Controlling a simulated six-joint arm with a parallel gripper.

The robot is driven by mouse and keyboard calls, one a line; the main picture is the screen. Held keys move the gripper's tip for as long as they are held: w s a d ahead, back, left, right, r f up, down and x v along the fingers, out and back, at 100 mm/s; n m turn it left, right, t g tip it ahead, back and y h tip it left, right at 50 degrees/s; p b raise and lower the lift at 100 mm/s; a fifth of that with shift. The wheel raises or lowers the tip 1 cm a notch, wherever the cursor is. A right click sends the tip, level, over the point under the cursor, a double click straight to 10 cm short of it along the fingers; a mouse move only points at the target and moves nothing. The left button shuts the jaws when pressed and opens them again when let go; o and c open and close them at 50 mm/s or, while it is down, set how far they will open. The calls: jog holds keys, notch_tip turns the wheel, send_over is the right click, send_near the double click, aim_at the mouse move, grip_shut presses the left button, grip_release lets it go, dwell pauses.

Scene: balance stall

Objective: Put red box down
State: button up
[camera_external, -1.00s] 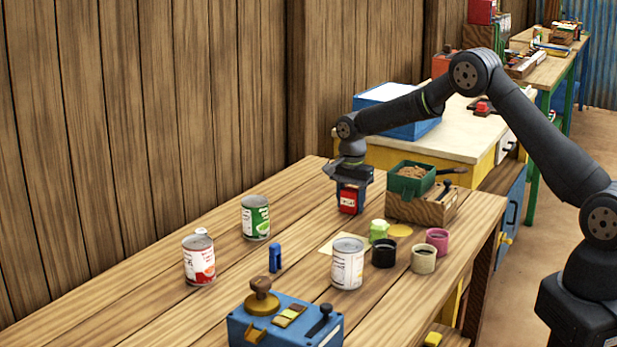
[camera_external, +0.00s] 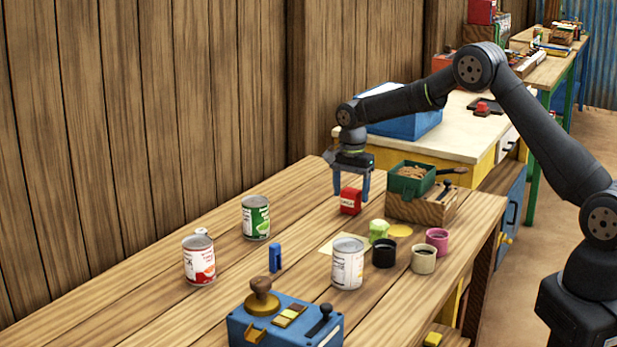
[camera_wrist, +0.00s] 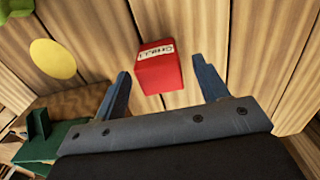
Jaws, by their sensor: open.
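The red box (camera_external: 350,201), with a white label, stands on the wooden table (camera_external: 300,262) left of the green and wooden box. My gripper (camera_external: 351,196) is just above it, open, with a blue finger on either side and a gap to the box. In the wrist view the red box (camera_wrist: 158,68) lies between and beyond the two open fingertips of my gripper (camera_wrist: 160,78), touching neither.
A wooden box with a green bin (camera_external: 408,180) stands close on the right. A green block (camera_external: 379,230), cups (camera_external: 384,253), cans (camera_external: 347,263) and a blue control box (camera_external: 287,322) stand nearer the front. The table behind left is clear.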

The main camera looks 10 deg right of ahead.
aim_at(351, 202)
notch_tip(351, 202, up, 9)
jog(key=shift+f, duration=0.1)
dwell(0.4)
notch_tip(351, 202, down, 13)
jog(key=shift+r, duration=0.2)
notch_tip(351, 202, up, 3)
jog(key=shift+f, duration=0.1)
jog(key=shift+r, duration=0.6)
jog(key=shift+f, duration=0.1)
